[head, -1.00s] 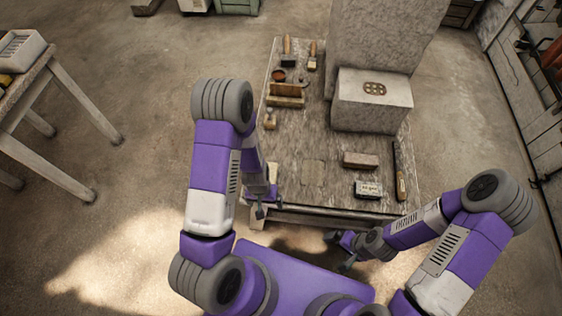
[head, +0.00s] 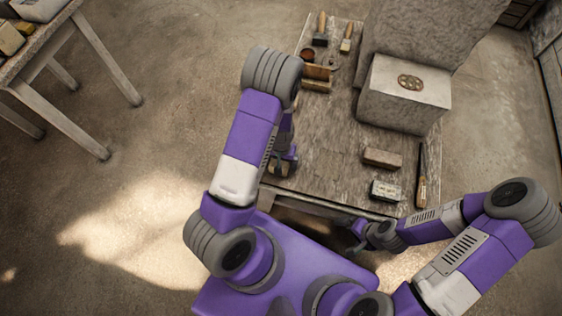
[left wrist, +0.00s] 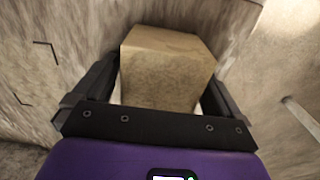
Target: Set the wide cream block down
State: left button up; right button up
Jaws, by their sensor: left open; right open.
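The wide cream block (left wrist: 166,75) stands between the two fingers of my left gripper (left wrist: 158,84) in the left wrist view. The fingers are open, one on each side of the block. The dark gripper body hides its lower part. In the head view my left gripper (head: 284,164) is low over the near left corner of the wooden table (head: 335,165), partly hidden by my arm. I cannot tell there whether the block's underside is fully on the table. My right gripper (head: 358,238) is open and empty in front of the table's near edge.
A brown brick (head: 382,157), a small labelled box (head: 385,190) and a long-handled tool (head: 421,178) lie at the table's right. A large plaster block (head: 405,95) stands behind them. Brushes (head: 321,30) lie at the far left. The table's middle is clear.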

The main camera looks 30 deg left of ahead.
pick_arm(q)
jog(key=shift+r, duration=0.1)
jog(key=c, duration=1.7)
jog(key=shift+w+r, duration=0.1)
jog(key=shift+c, duration=0.2)
